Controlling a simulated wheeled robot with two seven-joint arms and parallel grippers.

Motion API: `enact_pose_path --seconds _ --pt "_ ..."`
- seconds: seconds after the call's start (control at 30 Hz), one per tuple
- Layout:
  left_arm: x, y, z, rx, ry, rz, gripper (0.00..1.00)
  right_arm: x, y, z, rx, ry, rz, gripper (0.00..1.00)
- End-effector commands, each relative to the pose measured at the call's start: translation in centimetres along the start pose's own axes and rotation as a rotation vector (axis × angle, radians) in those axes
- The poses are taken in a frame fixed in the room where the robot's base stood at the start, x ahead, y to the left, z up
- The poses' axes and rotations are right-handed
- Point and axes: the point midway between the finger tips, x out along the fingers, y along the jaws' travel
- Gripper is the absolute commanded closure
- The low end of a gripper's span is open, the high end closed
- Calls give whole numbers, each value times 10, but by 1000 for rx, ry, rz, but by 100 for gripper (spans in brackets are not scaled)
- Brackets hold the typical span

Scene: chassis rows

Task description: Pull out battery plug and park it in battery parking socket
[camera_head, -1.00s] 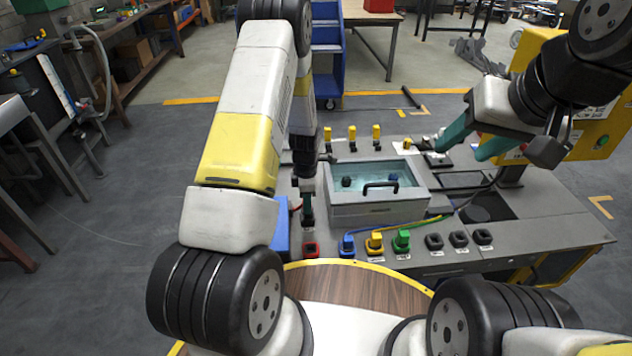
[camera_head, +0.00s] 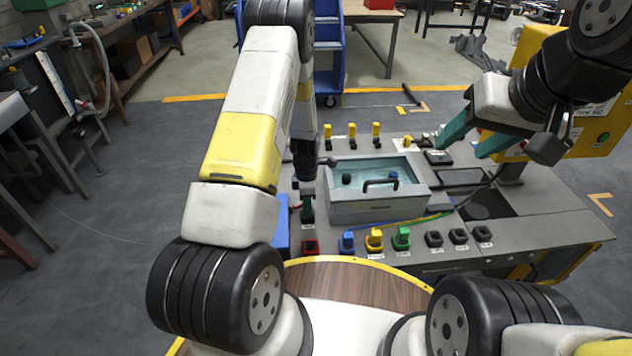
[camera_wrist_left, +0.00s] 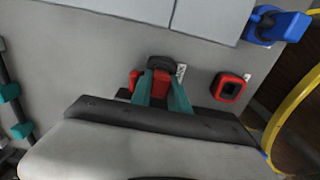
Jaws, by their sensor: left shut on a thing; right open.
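My left gripper (camera_wrist_left: 160,92) is shut on a red plug (camera_wrist_left: 134,80) in the left wrist view. The plug is at a black socket (camera_wrist_left: 161,62) with a white label beside it; the fingers hide whether the plug sits in it. In the head view, my left arm mostly hides this gripper (camera_head: 308,208) and plug, left of the grey tray. A red-rimmed socket (camera_head: 310,247) stands empty at the bench's front edge; it also shows in the left wrist view (camera_wrist_left: 229,88). My right gripper (camera_head: 468,140) is open and empty over the bench's right rear.
A grey bin (camera_head: 375,209) with a clear lid stands mid-bench. Blue (camera_head: 347,242), yellow (camera_head: 374,239) and green (camera_head: 401,238) plugs line the front edge, beside black sockets (camera_head: 458,239). Yellow plugs (camera_head: 351,132) stand behind the bin. A yellow cabinet (camera_head: 590,130) stands at right.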

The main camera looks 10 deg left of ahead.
Motion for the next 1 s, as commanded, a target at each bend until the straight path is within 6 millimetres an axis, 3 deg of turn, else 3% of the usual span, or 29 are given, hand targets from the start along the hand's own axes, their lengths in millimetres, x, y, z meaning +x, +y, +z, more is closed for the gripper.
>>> enact_pose_path --seconds 0.07,0.1,0.23,0.57,1.0 --pt "2 0 0 0 0 0 100 0 0 0 0 0 0 48" --pt "3 0 0 0 0 0 77 0 0 0 0 0 0 48" --pt "2 0 0 0 0 0 53 0 0 0 0 0 0 48" --pt "0 0 0 0 0 1 53 0 0 0 0 0 0 48" --pt "-65 1 0 1 0 3 53 0 0 0 0 0 0 48"
